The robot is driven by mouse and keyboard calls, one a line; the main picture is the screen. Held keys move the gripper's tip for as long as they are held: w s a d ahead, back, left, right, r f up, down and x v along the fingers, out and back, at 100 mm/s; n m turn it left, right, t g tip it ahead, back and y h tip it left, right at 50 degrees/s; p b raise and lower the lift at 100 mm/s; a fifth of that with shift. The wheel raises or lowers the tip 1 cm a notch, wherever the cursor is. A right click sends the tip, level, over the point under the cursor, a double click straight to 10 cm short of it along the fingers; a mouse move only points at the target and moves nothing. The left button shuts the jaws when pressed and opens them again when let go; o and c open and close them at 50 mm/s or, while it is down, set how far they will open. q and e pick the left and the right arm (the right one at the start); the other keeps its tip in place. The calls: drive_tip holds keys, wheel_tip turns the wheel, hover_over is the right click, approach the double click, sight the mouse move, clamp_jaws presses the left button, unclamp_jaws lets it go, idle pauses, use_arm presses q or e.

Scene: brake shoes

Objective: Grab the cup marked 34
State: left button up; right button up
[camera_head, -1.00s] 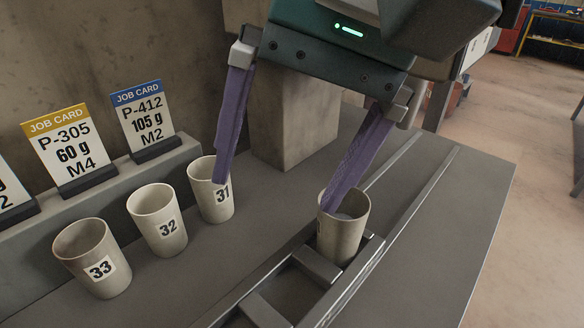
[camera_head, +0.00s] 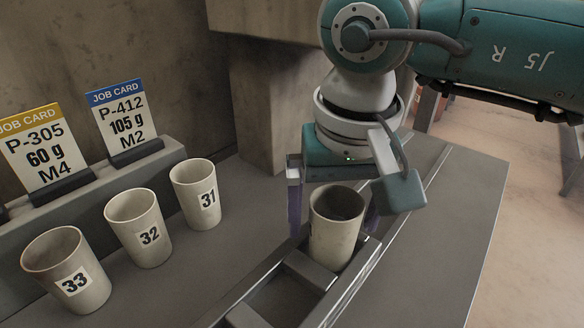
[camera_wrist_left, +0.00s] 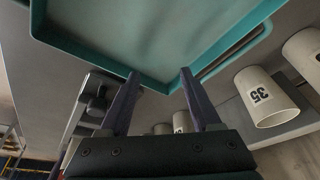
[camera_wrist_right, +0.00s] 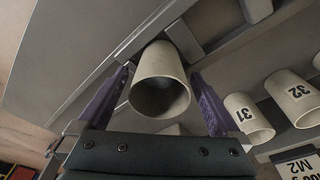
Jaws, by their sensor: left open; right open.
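No cup with a readable 34 shows in these views. A cream cup with no number visible (camera_head: 335,235) stands upright in the metal rail track, and it also shows in the right wrist view (camera_wrist_right: 165,68). My right gripper (camera_head: 333,212) is open, with one purple finger on each side of this cup; I cannot tell whether they touch it. Cups marked 31 (camera_head: 195,195), 32 (camera_head: 138,228) and 33 (camera_head: 68,270) stand in a row at left. My left gripper (camera_wrist_left: 160,75) is open and empty, away from a cup marked 35 (camera_wrist_left: 266,100).
Job cards P-305 (camera_head: 38,150) and P-412 (camera_head: 122,118) stand on a ledge (camera_head: 95,190) behind the cups. A concrete block (camera_head: 262,110) stands behind the track. A teal tray (camera_wrist_left: 155,35) shows in the left wrist view. The bench right of the track is clear.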

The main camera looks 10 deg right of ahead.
clamp_jaws()
idle(0.8)
drive_tip(key=shift+r, duration=0.15)
